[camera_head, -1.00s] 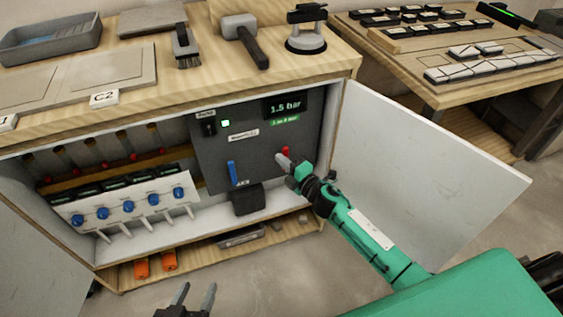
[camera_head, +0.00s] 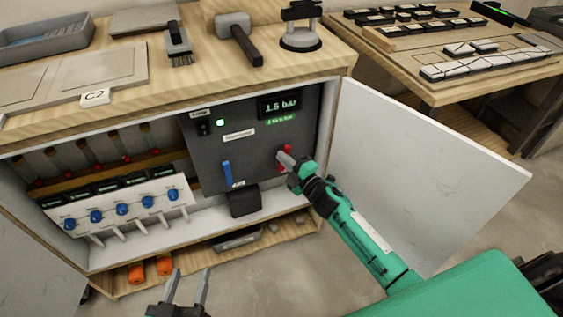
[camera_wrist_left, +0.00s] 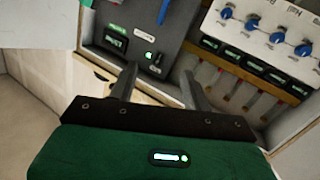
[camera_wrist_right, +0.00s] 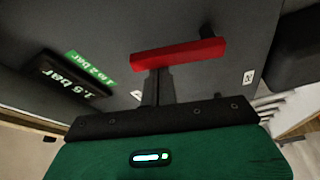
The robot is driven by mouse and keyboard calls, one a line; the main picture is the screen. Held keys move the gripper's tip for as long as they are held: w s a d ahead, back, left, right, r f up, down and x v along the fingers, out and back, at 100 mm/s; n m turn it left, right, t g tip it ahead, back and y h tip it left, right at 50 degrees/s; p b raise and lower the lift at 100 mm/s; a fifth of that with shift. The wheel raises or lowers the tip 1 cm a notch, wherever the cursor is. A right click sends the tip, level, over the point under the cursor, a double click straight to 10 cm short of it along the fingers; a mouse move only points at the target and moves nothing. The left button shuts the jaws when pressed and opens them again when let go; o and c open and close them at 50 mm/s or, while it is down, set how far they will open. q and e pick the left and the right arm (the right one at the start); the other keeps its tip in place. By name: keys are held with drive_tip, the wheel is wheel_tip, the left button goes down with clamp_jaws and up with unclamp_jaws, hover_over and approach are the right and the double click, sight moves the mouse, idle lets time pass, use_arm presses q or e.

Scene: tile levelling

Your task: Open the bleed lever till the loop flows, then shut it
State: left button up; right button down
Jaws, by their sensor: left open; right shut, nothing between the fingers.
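A red lever (camera_head: 285,152) is on the dark panel (camera_head: 205,160) inside the open cabinet. It shows as a red bar in the right wrist view (camera_wrist_right: 180,54). A blue lever (camera_head: 227,172) hangs upright to its left. The pressure display (camera_head: 281,106) reads 1.5 bar, with a small green readout (camera_head: 281,121) beneath. My left gripper (camera_head: 187,292) is open and empty, low in front of the cabinet.
An open white door (camera_head: 420,170) stands right of my right arm. A white manifold (camera_head: 120,210) with several blue knobs is at the cabinet's left. A black box (camera_head: 244,200) sits below the blue lever. A brush (camera_head: 179,45) and mallet (camera_head: 240,38) lie on top.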

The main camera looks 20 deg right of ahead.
use_arm(q)
wheel_tip(320, 180, up, 9)
drive_tip(key=w+a+t+b, duration=0.1)
drive_tip(key=w+a+t, duration=0.1)
drive_tip(key=t, duration=0.3)
drive_tip(key=shift+w+a+f+h+b, duration=0.15)
drive_tip(key=shift+w+a+h+b, duration=0.05)
drive_tip(key=shift+w+h+b, duration=0.1)
use_arm(e)
drive_tip(key=d+f+m+t+h, duration=0.2)
drive_tip(key=d+m+h, duration=0.1)
drive_tip(key=m, duration=0.6)
drive_tip(key=d+f+m+t+h, duration=0.2)
drive_tip(key=d+f+m+h, duration=0.1)
drive_tip(key=m, duration=0.7)
drive_tip(key=shift+w+m, duration=0.1)
drive_tip(key=shift+m, duration=0.2)
use_arm(q)
drive_tip(key=s+f+g+y+p, duration=0.1)
drive_tip(key=s+f+g+p, duration=0.3)
drive_tip(key=f+g, duration=0.5)
wheel_tip(320, 180, down, 4)
drive_tip(key=shift+s+d+r+y, duration=0.3)
drive_tip(key=shift+s+y, duration=0.1)
drive_tip(key=shift+s, duration=0.55)
use_arm(e)
drive_tip(key=s, duration=0.9)
drive_tip(key=shift+s+d+r, duration=0.2)
drive_tip(key=shift+s+r, duration=0.05)
drive_tip(key=shift+r, duration=0.1)
